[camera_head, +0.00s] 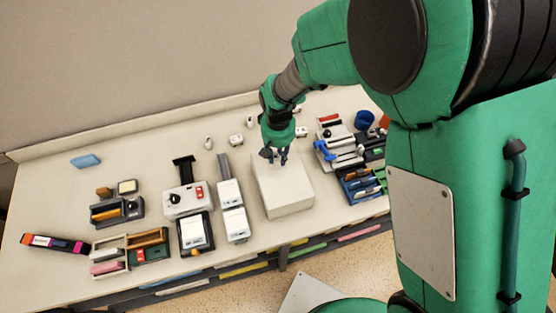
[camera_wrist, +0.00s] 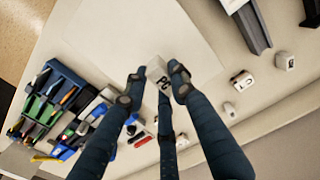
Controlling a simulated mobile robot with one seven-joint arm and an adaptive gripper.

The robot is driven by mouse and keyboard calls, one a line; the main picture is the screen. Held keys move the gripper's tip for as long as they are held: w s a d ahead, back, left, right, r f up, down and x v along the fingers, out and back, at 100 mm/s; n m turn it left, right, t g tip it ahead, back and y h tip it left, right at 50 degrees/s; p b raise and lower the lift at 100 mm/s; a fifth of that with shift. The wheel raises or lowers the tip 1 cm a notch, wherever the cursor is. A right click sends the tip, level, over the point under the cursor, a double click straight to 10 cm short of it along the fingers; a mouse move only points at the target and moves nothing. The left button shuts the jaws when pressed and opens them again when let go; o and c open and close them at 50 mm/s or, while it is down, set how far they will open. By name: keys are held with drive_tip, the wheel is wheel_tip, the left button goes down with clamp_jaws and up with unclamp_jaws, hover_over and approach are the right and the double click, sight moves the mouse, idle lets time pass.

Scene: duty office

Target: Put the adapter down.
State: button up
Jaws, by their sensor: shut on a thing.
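My gripper (camera_head: 273,155) is over the far part of a pale box-like block (camera_head: 290,208) on the table. In the wrist view its dark fingers (camera_wrist: 159,78) close around a small white adapter (camera_wrist: 156,66) with dark lettering. The pale top of the block (camera_wrist: 135,35) lies behind the adapter. I cannot tell whether the adapter touches that top. In the head view the fingers hide most of the adapter.
Several small white pieces stand behind the block, one here (camera_head: 236,140) and others in the wrist view (camera_wrist: 242,80). White devices (camera_head: 233,222) stand left of the block. A blue organizer (camera_head: 361,184) and a blue cup (camera_head: 364,120) are right. The table's back left is mostly clear.

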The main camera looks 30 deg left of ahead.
sight(278, 161)
drive_tip(key=shift+f, duration=0.1)
drive_tip(key=shift+f, duration=1.65)
drive_tip(key=shift+f, duration=0.15)
drive_tip(key=o, duration=0.9)
wheel_tip(278, 161, up, 12)
drive_tip(key=shift+r, duration=0.15)
drive_tip(key=shift+d, duration=0.1)
